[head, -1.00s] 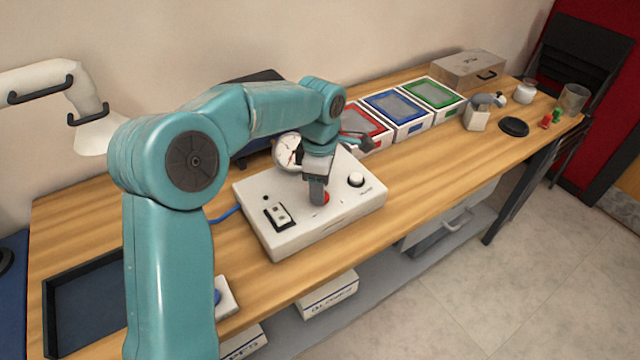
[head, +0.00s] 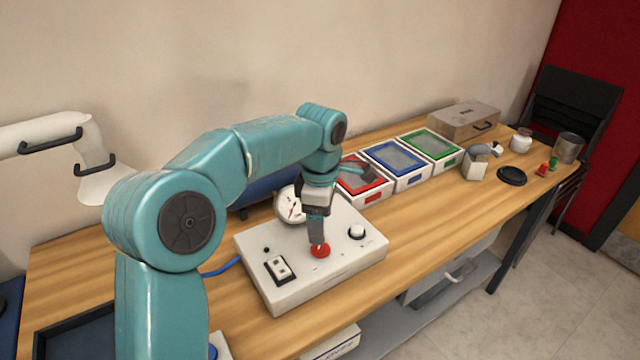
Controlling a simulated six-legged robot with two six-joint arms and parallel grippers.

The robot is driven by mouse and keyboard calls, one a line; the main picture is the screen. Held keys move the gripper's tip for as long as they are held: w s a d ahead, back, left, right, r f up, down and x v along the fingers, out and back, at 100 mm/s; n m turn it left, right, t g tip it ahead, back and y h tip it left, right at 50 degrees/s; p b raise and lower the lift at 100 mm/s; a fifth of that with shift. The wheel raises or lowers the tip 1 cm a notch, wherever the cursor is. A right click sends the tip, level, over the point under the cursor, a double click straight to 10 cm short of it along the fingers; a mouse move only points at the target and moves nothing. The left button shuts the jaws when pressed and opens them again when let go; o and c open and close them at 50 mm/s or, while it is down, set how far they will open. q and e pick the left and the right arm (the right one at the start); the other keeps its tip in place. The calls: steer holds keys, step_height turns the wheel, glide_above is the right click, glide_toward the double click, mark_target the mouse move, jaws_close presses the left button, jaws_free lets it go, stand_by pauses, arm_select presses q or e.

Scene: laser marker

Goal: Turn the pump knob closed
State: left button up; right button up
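A white control box (head: 345,264) sits on the wooden table in the head view. On its top are a red knob or button (head: 320,251), a white round knob (head: 357,232) at the right, and a switch panel (head: 279,269) at the left. No label I can read tells which one is the pump knob. My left gripper (head: 317,240) points down with its tip right at the red knob, partly hiding it. I cannot tell whether its fingers are open or closed, or whether they touch the knob. My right gripper is not in view.
A round gauge (head: 289,204) stands behind the box. Red (head: 362,186), blue (head: 397,160) and green (head: 432,143) framed trays stand to the right. Bare table lies right of the box.

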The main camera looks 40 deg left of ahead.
arm_select(q)
step_height(320, 180, up, 11)
steer(key=p, duration=0.1)
steer(key=shift+p, duration=0.4)
